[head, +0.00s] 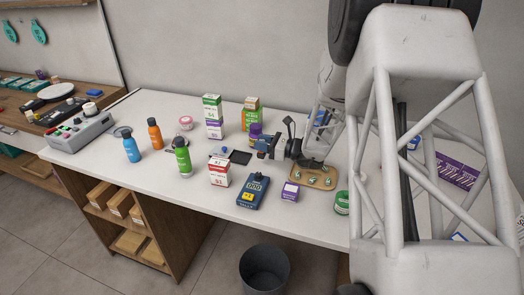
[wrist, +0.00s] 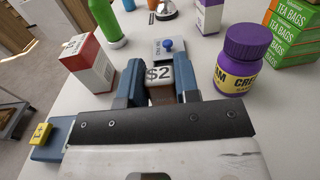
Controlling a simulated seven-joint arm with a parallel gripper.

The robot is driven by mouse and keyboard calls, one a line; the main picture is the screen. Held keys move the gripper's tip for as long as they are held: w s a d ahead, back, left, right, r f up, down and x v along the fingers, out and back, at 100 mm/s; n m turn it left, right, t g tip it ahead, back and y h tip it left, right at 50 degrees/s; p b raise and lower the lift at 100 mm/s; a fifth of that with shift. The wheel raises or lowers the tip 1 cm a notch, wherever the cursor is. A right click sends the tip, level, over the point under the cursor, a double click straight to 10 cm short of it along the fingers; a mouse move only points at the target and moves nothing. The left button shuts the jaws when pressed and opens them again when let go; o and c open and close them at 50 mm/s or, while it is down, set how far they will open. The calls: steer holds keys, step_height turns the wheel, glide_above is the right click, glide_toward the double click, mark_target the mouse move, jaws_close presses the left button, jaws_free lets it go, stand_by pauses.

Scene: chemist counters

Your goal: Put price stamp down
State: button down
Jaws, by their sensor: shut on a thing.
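In the head view, my gripper (head: 262,147) is low over the white counter (head: 310,223), beside a purple bottle. The stamp is too small to make out there. I cannot tell whether the stamp touches the counter. Just beyond the fingers is a grey block with a blue knob (wrist: 168,46). A flat black pad (head: 241,157) lies near it.
A purple-lidded bottle (wrist: 244,60) stands close right of the fingers, with tea bag boxes (wrist: 291,35) behind. A red-and-white box (wrist: 88,62) and green bottle (wrist: 107,22) are at left.

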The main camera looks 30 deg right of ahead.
steer(key=shift+w, duration=0.15)
steer(key=shift+f, duration=1.75)
steer(key=shift+f, duration=0.15)
steer(key=c, duration=0.8)
jaws_free()
steer(key=shift+c, duration=0.2)
